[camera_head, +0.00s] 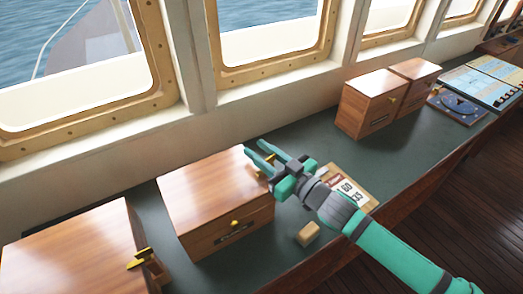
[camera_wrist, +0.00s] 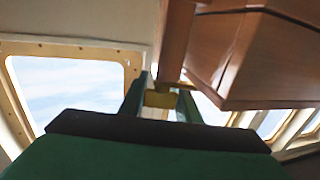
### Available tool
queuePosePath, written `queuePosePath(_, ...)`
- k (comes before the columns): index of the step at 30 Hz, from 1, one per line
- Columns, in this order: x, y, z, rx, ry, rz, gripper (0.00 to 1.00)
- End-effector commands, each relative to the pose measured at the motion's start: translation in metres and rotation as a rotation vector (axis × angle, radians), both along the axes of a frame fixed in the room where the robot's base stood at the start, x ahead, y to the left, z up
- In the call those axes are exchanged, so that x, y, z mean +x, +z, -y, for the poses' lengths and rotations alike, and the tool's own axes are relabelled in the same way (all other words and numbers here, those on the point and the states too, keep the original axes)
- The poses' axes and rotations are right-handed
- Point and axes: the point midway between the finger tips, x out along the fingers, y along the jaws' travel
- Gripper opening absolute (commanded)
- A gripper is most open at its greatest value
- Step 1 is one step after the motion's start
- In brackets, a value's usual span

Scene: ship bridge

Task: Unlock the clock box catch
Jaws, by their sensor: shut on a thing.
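A low wooden box (camera_head: 205,190) stands on the green counter, with a small brass knob (camera_head: 235,222) and a dark nameplate (camera_head: 234,235) on its front. The nameplate is too small to read. My gripper (camera_head: 262,155) is at the box's right side, near its back corner. In the wrist view, my gripper (camera_wrist: 158,97) is shut on a small brass catch (camera_wrist: 159,99) between its fingertips. The catch is mostly hidden by the fingers in the head view. The wooden box fills the upper right of the wrist view (camera_wrist: 265,55).
Another wooden box (camera_head: 70,250) with a brass latch (camera_head: 140,259) stands at left. Two boxes (camera_head: 368,100) (camera_head: 413,70) stand farther right. A small wooden block (camera_head: 307,234) and a number card (camera_head: 350,190) lie under my arm. Windows line the wall behind.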

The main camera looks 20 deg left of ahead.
Motion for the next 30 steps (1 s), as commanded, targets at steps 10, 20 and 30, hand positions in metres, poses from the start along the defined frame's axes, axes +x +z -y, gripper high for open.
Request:
queuePosePath(10, -0.004, 0.0, -0.001, -0.007, 0.179, 0.002, 0.07)
queuePosePath(20, -0.012, 0.0, -0.004, -0.005, 0.397, 0.002, 0.07)
queuePosePath(30, -0.025, 0.0, -0.004, -0.002, 0.719, 0.001, 0.07)
